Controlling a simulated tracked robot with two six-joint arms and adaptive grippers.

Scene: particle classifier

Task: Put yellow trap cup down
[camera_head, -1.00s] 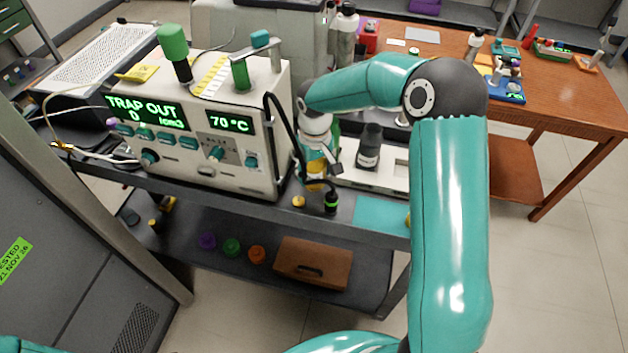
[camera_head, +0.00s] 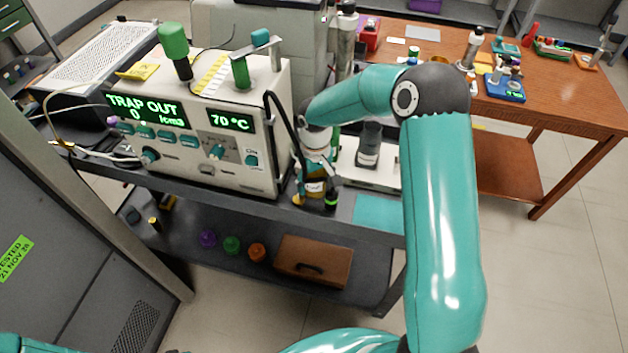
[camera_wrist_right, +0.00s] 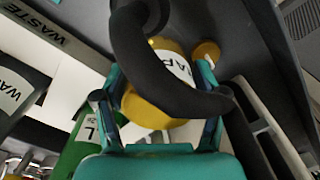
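The yellow trap cup (camera_head: 314,187), with a white label, is low at the front edge of the dark bench, just right of the instrument. My right gripper (camera_head: 315,172) comes down on it from above. In the right wrist view the yellow cup (camera_wrist_right: 150,108) sits between the two teal fingers of the right gripper (camera_wrist_right: 160,125), which are closed around it. A thick black hose crosses in front of the cup there and hides part of it. I cannot tell whether its base touches the bench. My left gripper is out of view.
The white instrument (camera_head: 205,120) reading TRAP OUT stands left of the cup. A black and green fitting (camera_head: 331,200) is close at its right. A grey-black bottle (camera_head: 369,145) stands behind, right. A teal mat (camera_head: 378,213) lies bare at the right.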

